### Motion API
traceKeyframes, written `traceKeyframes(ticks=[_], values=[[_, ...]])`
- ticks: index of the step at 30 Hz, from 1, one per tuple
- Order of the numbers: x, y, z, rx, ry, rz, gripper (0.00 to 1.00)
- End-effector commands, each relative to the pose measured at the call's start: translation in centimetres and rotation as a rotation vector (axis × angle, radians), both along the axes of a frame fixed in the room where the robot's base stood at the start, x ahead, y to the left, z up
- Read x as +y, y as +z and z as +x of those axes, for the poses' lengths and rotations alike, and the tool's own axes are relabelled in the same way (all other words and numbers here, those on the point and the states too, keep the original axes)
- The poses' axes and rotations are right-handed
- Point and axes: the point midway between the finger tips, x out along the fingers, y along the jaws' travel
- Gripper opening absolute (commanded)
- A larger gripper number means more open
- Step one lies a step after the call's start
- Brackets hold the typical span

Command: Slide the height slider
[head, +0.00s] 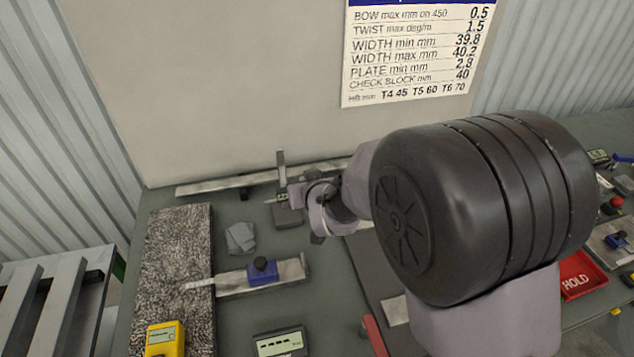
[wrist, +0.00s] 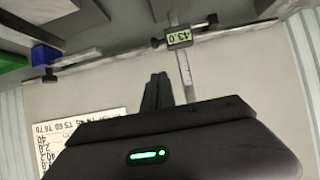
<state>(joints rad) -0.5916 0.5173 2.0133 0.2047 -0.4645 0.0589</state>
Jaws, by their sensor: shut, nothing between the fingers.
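The height gauge stands near the back of the table, with an upright scale column (head: 281,160) and a dark base (head: 288,216). Its height slider (wrist: 180,37) carries a small digital display, seen upside down in the wrist view, that seems to read 43.0. The column also shows in the wrist view (wrist: 187,78), running down past the slider. My gripper (wrist: 158,78) is shut and empty, with its fingertips beside the column and apart from the slider's display. In the head view my gripper (head: 318,208) is just right of the gauge, partly hidden by my arm.
A long metal bar (head: 215,186) lies behind the gauge. A grey cloth (head: 240,238), a plate with a blue block (head: 262,270), a yellow meter (head: 165,340) and a granite-patterned slab (head: 178,250) lie to the left. A red HOLD tray (head: 580,275) is at right.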

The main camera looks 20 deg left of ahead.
Motion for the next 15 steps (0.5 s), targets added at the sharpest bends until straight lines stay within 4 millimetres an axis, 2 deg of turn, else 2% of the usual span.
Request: traceKeyframes(ticks=[4,9,15], values=[[1.4,-1.9,2.3,0.000,-0.001,0.000,0.00],[1.6,-4.6,2.7,0.001,-0.001,0.000,0.00],[1.7,-5.5,3.0,0.001,-0.001,0.000,0.00]])
